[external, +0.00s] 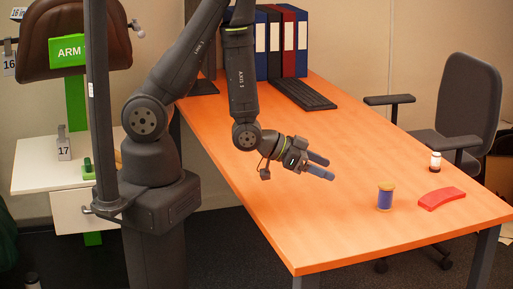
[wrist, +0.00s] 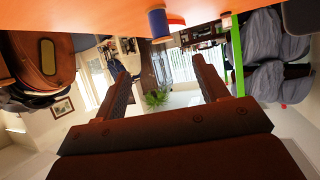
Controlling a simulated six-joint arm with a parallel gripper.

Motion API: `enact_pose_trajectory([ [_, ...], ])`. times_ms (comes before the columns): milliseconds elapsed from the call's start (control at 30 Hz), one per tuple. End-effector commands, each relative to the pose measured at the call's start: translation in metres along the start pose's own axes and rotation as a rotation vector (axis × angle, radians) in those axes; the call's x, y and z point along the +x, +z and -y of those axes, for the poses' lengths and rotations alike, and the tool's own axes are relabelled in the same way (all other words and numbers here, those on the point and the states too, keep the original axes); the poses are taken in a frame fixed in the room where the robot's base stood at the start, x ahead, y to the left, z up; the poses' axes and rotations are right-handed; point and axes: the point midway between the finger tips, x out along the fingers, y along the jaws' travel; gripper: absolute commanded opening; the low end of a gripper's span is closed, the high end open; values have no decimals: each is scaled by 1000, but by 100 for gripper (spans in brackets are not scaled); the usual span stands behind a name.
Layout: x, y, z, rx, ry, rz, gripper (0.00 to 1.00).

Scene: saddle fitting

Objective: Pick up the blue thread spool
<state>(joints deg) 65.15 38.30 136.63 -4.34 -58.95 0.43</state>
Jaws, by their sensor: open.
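The blue thread spool (external: 385,197) stands upright on the orange table (external: 300,170), near its front right part. It has a blue middle and tan ends. In the wrist view the spool (wrist: 158,24) shows at the top, hanging from the upside-down table. My gripper (external: 325,168) is open and empty, above the table to the left of the spool and apart from it. In the wrist view its two fingers (wrist: 160,80) are spread wide, with nothing between them.
A red curved piece (external: 442,198) lies to the right of the spool. A small white-and-dark jar (external: 435,161) stands behind it. Binders (external: 280,42) and a black keyboard (external: 302,93) are at the back. A grey chair (external: 465,100) stands on the right. The table between gripper and spool is clear.

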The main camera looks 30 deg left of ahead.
Motion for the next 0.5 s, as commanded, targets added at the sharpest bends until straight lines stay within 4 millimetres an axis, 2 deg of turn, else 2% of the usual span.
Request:
enact_pose_trajectory([
  [233,8,-2,3,13,-10,25,67],
  [500,51,-19,20,94,-42,218,67],
])
